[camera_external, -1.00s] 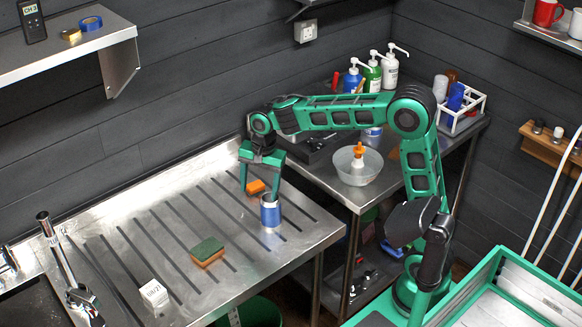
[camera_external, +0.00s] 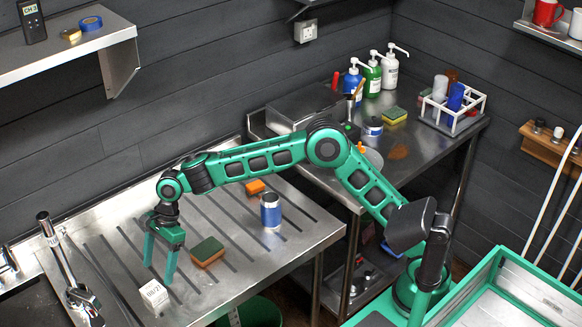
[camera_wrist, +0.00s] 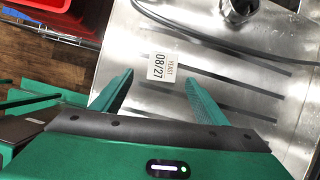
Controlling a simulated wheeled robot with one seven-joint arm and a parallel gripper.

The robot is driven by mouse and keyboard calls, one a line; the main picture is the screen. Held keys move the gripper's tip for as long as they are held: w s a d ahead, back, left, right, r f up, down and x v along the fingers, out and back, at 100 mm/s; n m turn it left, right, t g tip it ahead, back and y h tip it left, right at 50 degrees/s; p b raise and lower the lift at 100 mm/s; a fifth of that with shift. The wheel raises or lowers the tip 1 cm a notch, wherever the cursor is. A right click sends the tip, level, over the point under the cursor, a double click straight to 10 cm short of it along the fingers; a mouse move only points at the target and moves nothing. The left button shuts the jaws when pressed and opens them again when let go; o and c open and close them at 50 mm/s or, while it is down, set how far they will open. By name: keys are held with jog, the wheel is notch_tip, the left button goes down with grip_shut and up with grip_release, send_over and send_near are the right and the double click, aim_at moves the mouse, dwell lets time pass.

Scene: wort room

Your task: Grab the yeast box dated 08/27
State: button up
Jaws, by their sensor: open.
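The yeast box (camera_external: 154,295) is a small white box with a dark date print, standing on the steel drainboard (camera_external: 110,224) at its front left.
A green and orange sponge (camera_external: 207,251) lies to the right of my gripper. A tap (camera_external: 70,265) rises at the left by the sink. The drainboard's front edge is close to the box.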

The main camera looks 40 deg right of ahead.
aim_at(154, 289)
jog(key=x, duration=0.7)
jog(key=shift+w+a+f, duration=0.2)
jog(key=shift+w+f, duration=0.1)
jog(key=shift+f, duration=0.05)
jog(key=c, duration=1.2)
